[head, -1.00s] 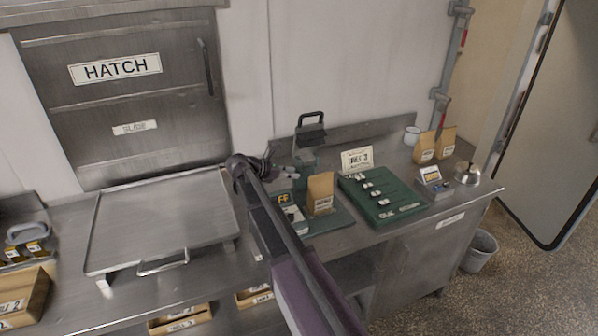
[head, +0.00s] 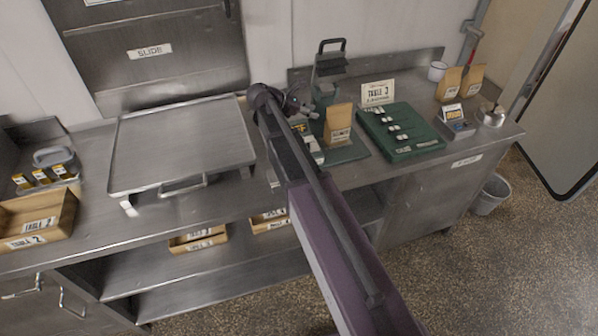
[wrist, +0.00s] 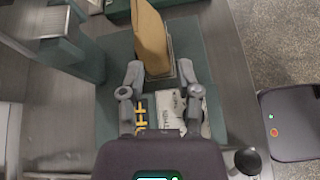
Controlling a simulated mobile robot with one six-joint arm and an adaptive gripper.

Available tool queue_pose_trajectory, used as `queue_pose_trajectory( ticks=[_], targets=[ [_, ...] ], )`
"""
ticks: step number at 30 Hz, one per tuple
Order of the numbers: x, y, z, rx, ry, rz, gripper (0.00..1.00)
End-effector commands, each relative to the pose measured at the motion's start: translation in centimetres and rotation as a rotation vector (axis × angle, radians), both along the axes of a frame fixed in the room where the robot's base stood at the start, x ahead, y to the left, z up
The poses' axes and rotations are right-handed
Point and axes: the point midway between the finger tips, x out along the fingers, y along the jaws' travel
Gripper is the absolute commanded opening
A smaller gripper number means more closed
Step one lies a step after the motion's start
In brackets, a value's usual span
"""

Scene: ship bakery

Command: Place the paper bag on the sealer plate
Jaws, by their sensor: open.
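The brown paper bag (head: 339,122) stands upright on the dark green base of the sealer (head: 347,152), its label facing front in the head view. The sealer's dark handle (head: 331,62) is raised behind it. In the wrist view the bag (wrist: 150,38) rises just beyond my gripper (wrist: 160,70). A small grey plate edge shows at the bag's foot. My gripper is open, fingers apart on either side of the bag's near lower end; whether they touch it is unclear. In the head view my gripper (head: 303,100) is left of the bag, partly hidden by my arm.
Two more bags (head: 461,82), a mug (head: 437,71) and a bell (head: 491,115) stand farther right.

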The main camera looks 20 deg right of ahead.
Motion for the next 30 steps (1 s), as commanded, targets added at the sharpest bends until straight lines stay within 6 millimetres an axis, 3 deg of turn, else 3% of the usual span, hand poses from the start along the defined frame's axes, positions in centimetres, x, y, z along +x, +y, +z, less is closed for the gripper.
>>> queue_pose_trajectory(
  ticks=[8,15,21,25,30],
  targets=[
    [-7.4,1.6,-4.3,0.296,-0.297,-0.245,0.43],
    [-13.8,4.7,-7.5,0.562,-0.533,-0.580,0.43],
    [-18.9,7.9,-9.0,0.744,-0.668,-0.912,0.43],
    [-21.3,9.8,-9.5,0.822,-0.716,-1.106,0.43],
    [-22.9,11.2,-9.6,0.871,-0.741,-1.262,0.43]
  ],
)
